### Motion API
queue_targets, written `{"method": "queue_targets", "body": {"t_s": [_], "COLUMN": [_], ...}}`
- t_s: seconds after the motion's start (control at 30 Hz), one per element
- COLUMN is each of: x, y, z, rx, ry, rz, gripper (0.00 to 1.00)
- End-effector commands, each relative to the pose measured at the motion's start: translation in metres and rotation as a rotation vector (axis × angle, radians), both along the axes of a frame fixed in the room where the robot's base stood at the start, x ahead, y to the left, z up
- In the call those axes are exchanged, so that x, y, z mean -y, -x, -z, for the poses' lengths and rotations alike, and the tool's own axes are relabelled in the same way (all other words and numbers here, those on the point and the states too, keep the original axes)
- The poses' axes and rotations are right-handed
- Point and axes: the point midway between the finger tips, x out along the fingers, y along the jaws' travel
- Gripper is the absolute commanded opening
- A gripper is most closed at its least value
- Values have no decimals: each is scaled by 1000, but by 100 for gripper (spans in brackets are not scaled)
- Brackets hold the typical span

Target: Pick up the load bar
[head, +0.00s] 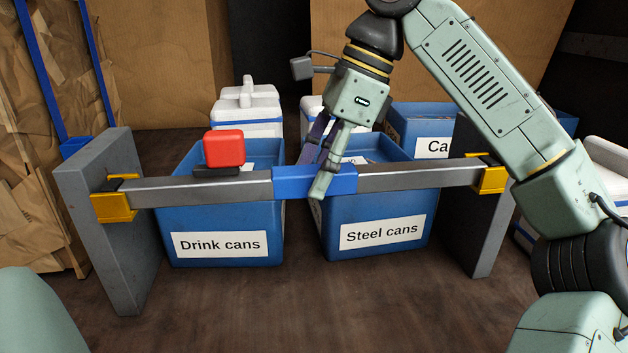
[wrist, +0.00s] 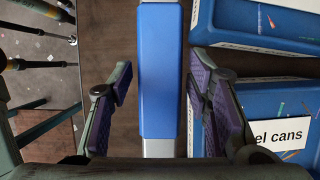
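The load bar (head: 415,179) is a grey metal beam with a blue middle sleeve (head: 342,181). Its ends rest in yellow brackets (head: 114,207) (head: 492,179) on two grey upright panels. A red block (head: 223,147) on a dark base sits on the bar's left part. My gripper (head: 315,172) is over the blue sleeve, one finger in front of the bar and the other partly hidden behind it. In the wrist view the sleeve (wrist: 160,75) runs between my open gripper's purple-padded fingers (wrist: 160,85), with a gap on both sides.
Blue bins labelled "Drink cans" (head: 222,220) and "Steel cans" (head: 376,218) stand below and behind the bar. White containers (head: 247,108) and another blue bin (head: 413,123) stand farther back. The grey left panel (head: 103,222) and right panel (head: 485,232) flank the bar. The floor in front is clear.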

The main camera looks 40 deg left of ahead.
Motion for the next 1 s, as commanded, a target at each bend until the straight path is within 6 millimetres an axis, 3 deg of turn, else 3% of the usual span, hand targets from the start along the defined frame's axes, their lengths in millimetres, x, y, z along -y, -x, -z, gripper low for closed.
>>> {"method": "queue_targets", "body": {"t_s": [0.63, 1.0], "x": [0, 0], "y": [0, 0], "z": [0, 0], "rx": [0, 0], "ry": [0, 0], "rz": [0, 0], "gripper": [0, 0]}}
